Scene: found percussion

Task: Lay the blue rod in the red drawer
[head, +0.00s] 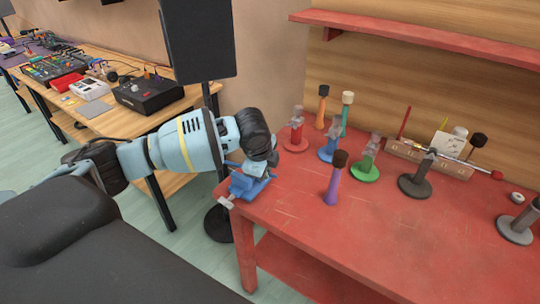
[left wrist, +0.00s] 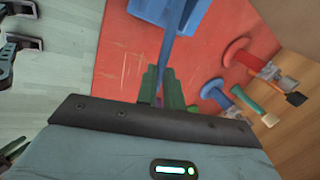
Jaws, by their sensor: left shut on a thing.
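My left gripper (left wrist: 163,92) is over the front left corner of the red table, at the end of the arm in the head view (head: 257,167). Its green fingertips are shut on a long, narrow blue piece, which looks like the blue rod (left wrist: 180,42). The rod runs away from the fingertips towards a wider blue block (left wrist: 150,10). In the head view a blue piece (head: 246,188) shows under the gripper at the table's corner, partly hidden by it. I cannot make out a red drawer. My right gripper is not in view.
The red table (head: 300,225) holds several stands: red (head: 294,144), blue (head: 328,153), green (head: 366,172) and dark grey (head: 414,186). A purple post (head: 333,188) stands near the gripper. A long box (head: 440,164) stands at the back. The table's front middle is clear.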

